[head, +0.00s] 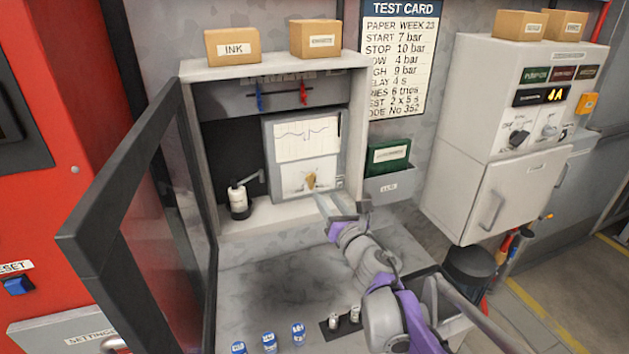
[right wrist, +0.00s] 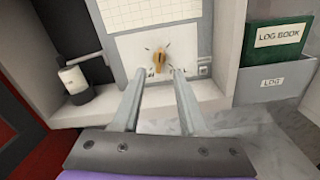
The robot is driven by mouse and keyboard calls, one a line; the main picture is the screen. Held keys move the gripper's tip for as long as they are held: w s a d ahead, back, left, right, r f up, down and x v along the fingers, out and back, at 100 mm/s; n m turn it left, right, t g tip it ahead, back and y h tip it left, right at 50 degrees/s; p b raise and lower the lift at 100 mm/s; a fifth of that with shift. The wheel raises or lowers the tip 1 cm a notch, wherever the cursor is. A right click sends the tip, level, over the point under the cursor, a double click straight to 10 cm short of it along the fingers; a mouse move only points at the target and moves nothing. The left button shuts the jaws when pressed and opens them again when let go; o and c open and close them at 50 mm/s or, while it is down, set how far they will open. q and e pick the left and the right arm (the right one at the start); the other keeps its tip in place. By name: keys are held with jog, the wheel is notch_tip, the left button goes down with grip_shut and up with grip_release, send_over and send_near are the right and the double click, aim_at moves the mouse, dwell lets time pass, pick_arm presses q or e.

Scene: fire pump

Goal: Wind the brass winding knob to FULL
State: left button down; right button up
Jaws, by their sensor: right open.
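The brass winding knob (head: 311,180) sits on the lower white panel of the chart recorder (head: 304,145) in the open cabinet. In the right wrist view the knob (right wrist: 160,58) appears as a narrow upright bar with dark marks around it, and lettering below it partly hidden by the fingers. My right gripper (head: 337,206) is open and empty, just in front of the panel, slightly below and right of the knob. In the right wrist view my right gripper (right wrist: 158,76) has its fingertips straddling the line to the knob, just below it. My left gripper is not in view.
The glass door (head: 140,190) stands open at the left. An ink bottle (head: 239,200) stands on the cabinet floor left of the recorder. A log holder (head: 392,186) hangs at the right. Several small blue-capped bottles (head: 269,341) stand on the shelf below.

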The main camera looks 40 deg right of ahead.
aim_at(315, 181)
jog(key=x, duration=0.8)
jog(key=shift+w+f+p, duration=0.1)
jog(key=shift+w+p, duration=0.15)
jog(key=shift+p, duration=0.1)
grip_shut()
